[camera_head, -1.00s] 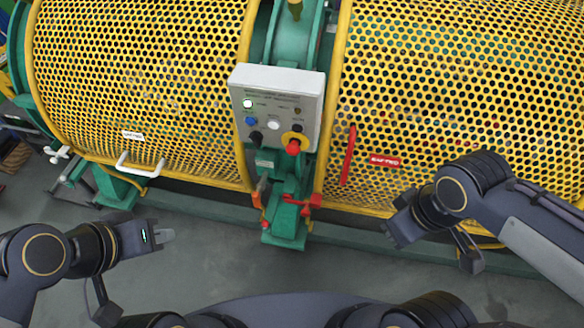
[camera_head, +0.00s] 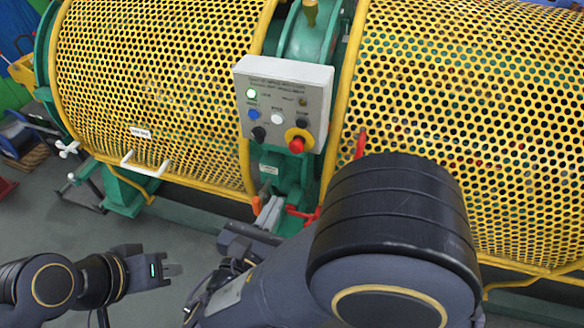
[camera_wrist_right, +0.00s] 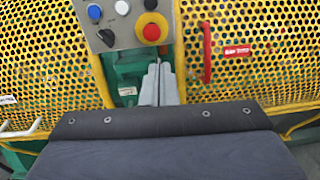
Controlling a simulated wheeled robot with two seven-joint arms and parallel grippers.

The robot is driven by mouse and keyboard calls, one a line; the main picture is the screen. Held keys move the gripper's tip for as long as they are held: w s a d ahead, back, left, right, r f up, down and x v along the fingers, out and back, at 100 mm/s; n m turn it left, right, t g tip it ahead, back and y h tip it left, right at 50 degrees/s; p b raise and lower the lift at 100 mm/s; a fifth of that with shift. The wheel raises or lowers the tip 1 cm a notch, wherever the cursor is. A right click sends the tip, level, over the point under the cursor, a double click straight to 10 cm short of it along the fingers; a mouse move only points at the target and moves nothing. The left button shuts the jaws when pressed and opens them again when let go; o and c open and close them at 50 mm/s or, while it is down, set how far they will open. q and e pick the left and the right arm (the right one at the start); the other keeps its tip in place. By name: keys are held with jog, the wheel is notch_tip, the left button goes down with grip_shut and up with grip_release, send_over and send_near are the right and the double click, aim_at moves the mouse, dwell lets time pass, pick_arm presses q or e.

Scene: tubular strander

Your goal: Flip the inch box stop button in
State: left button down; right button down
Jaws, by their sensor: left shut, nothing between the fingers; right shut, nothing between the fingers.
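The inch box (camera_head: 283,100) is a grey control box with a white top, fixed between two yellow mesh guards. Its red stop button (camera_head: 297,143) sits on a yellow ring at the lower right of the panel, and also shows in the right wrist view (camera_wrist_right: 151,32). My right gripper (camera_head: 272,208) is shut and empty, below the box and apart from the button. Its fingers (camera_wrist_right: 160,72) point up towards the panel, just below the button in the wrist view. My left gripper (camera_head: 175,270) is shut and empty at the lower left, away from the box.
A lit green lamp (camera_head: 251,94), blue button (camera_head: 254,114), white button (camera_head: 277,118) and black knob (camera_head: 259,134) share the panel. A red handle (camera_head: 360,144) stands on the right guard (camera_head: 440,120). A white handle (camera_head: 146,166) is on the left guard.

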aim_at(294, 150)
jog(key=shift+s+a+n+t, duration=0.3)
jog(key=shift+a+n, duration=0.1)
jog(key=shift+a, duration=0.2)
jog(key=shift+f, duration=0.1)
jog(key=p+x, duration=0.2)
jog(key=x, duration=1.2)
jog(key=shift+w+a+f, duration=0.1)
